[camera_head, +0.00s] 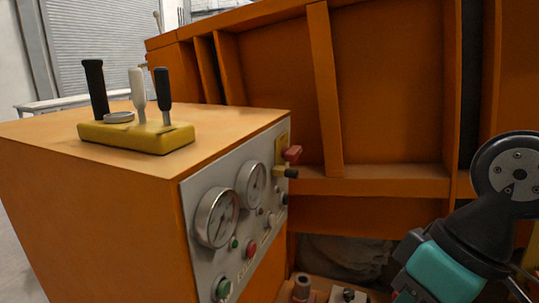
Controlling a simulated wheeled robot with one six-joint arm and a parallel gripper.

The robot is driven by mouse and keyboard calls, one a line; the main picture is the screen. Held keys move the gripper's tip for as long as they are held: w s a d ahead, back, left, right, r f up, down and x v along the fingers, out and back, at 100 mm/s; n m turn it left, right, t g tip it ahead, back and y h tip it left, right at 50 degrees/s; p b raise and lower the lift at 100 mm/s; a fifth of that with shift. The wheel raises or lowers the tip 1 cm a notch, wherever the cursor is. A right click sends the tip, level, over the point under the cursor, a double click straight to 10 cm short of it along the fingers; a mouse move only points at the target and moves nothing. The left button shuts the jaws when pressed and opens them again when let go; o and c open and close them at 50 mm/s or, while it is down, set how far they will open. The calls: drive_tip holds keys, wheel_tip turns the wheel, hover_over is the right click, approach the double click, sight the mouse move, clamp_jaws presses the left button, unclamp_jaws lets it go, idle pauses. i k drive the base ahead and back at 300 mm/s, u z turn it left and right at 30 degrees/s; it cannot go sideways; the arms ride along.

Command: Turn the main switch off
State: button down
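The control panel (240,272) is a grey plate on the side of an orange cabinet (95,215). A red handle (291,154) on a yellow plate (281,143) sticks out at the panel's upper far corner and looks like the main switch. Its exact setting cannot be read. A black knob (291,173) sits just below it. Part of my arm, dark with a teal section, shows at the lower right, apart from the panel. No gripper fingers can be made out.
A yellow lever block (137,138) stands on the cabinet top. A large orange ribbed wall (385,185) rises behind.

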sight(290, 154)
drive_tip(key=k, duration=0.5)
drive_tip(key=u, duration=2.35)
drive_tip(key=k, duration=1.1)
drive_tip(key=z, duration=1.65)
drive_tip(key=i, duration=1)
drive_tip(key=u, duration=0.05)
